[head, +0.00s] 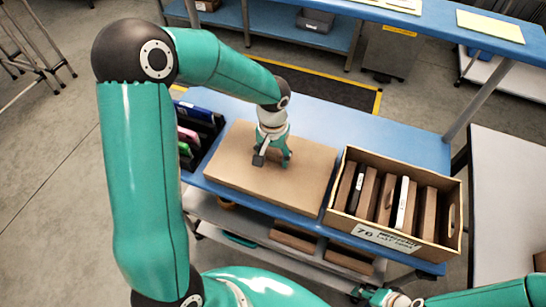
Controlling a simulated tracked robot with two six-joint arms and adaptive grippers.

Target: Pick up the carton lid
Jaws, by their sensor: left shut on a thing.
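The carton lid (222,180) is a wide, flat brown cardboard piece on the blue table, left of the wooden crate. My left gripper (271,160) points down over the lid's upper middle. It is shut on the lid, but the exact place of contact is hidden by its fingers. I cannot tell whether the lid is raised. My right gripper (368,295) is at the bottom edge, in front of the table, small and partly cut off; its fingers are unclear.
A wooden crate (452,245) with several upright brown and white items stands right of the lid. A dark rack (207,135) with coloured items is to the left. The blue table (405,140) is bare behind the crate. A lower shelf holds brown boxes (293,236).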

